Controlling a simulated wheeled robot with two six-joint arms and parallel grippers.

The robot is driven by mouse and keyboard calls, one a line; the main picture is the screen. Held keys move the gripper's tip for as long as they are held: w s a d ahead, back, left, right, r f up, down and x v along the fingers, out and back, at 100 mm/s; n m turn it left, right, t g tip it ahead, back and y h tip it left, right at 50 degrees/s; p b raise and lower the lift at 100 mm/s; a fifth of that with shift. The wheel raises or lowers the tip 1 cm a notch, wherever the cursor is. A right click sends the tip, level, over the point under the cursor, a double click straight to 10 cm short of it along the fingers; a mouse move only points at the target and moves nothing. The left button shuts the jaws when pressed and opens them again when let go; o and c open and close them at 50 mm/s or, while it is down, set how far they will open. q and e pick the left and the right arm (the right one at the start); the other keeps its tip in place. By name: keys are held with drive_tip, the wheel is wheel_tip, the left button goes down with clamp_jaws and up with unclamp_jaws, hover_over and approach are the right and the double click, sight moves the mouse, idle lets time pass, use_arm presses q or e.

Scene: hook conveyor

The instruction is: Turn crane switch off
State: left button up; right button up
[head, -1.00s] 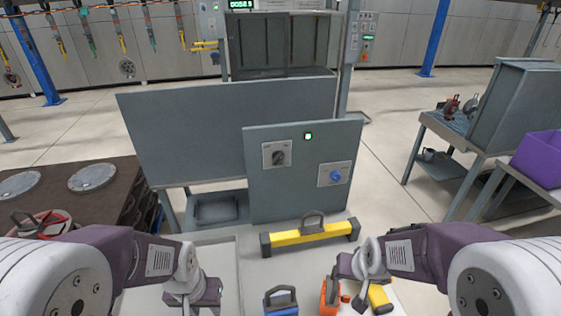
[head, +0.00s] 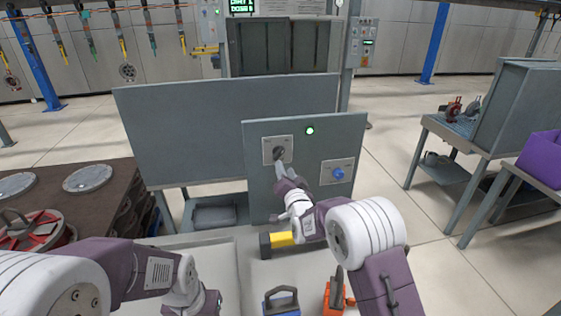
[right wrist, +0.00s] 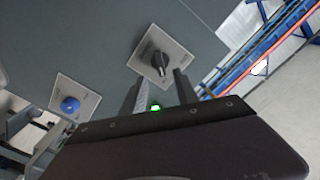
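A grey upright panel (head: 258,190) carries a black rotary knob (head: 279,152) on a pale plate, a blue knob (head: 338,173) on another plate and a lit green lamp (head: 310,131). Labels are too small to read. My right gripper (head: 281,168) reaches up to the black knob. In the right wrist view the right gripper (right wrist: 157,80) is open, with its fingertips near either side of the black knob (right wrist: 160,62); contact cannot be told. My left gripper (head: 207,303) is low at the left of the bench, its fingers not clearly visible.
A blue handled block (head: 281,302) and an orange one (head: 333,300) stand at the front. A purple bin (head: 541,158) is far right.

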sight(280, 155)
drive_tip(key=w+p, duration=0.1)
drive_tip(key=w, duration=0.1)
drive_tip(key=w+a, duration=0.1)
drive_tip(key=w, duration=0.2)
drive_tip(key=w+p, duration=0.1)
drive_tip(key=w, duration=0.1)
drive_tip(key=shift+w+a+p, duration=0.25)
drive_tip(key=shift+w+p, duration=0.05)
drive_tip(key=shift+w, duration=0.05)
drive_tip(key=shift+w+r, duration=0.1)
drive_tip(key=shift+w, duration=0.35)
drive_tip(key=shift+w+a, duration=0.1)
drive_tip(key=shift+w, duration=0.05)
clamp_jaws()
